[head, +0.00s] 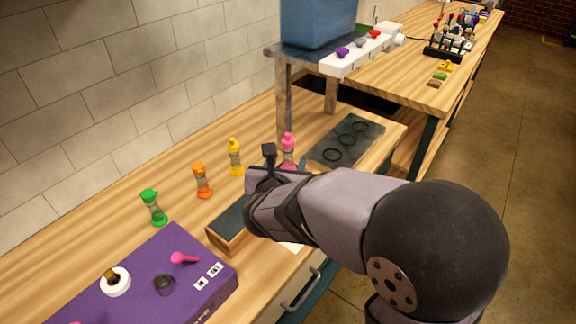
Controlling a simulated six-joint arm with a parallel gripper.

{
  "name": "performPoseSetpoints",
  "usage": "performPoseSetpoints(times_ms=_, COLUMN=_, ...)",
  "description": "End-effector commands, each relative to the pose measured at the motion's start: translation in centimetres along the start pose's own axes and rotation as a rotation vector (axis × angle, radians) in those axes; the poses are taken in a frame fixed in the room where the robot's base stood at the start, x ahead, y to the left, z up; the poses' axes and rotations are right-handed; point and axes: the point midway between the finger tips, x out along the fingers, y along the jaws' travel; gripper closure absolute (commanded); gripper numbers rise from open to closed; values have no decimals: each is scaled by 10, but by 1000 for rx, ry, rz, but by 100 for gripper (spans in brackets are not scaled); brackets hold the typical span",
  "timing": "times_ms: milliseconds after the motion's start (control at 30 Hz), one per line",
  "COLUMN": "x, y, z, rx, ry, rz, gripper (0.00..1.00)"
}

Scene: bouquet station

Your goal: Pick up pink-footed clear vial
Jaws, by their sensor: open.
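The pink-footed clear vial (288,142) stands upright on the wooden bench, with a pink top. Its lower part is partly hidden by my arm, with a bit of pink foot showing. My gripper (284,158) is at the vial, on the near side of it in the picture. One dark finger stands up just left of the vial, and the other side is mostly hidden by the arm. The jaws are open. I cannot tell whether they touch the vial or surround it.
A yellow vial (235,158), an orange vial (202,182) and a green vial (154,208) stand in a row to the left. A dark mat with rings (347,140) lies right. A wooden-sided block (230,228) and purple box (140,275) are nearer. A shelf post (284,103) rises behind.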

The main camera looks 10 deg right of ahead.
Motion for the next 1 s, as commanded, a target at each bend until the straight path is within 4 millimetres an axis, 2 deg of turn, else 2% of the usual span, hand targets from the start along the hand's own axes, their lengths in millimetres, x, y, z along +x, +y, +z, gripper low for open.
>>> performPoseSetpoints(times_ms=167, x=1, y=5, z=2, rx=-25, ry=-10, rz=14, gripper=55)
performPoseSetpoints(times_ms=433, x=18, y=4, z=2, rx=-22, ry=-8, rz=10, gripper=55)
performPoseSetpoints(times_ms=700, x=25, y=4, z=2, rx=-20, ry=-8, rz=11, gripper=55)
performPoseSetpoints(times_ms=1000, x=54, y=6, z=3, rx=-21, ry=-6, rz=9, gripper=55)
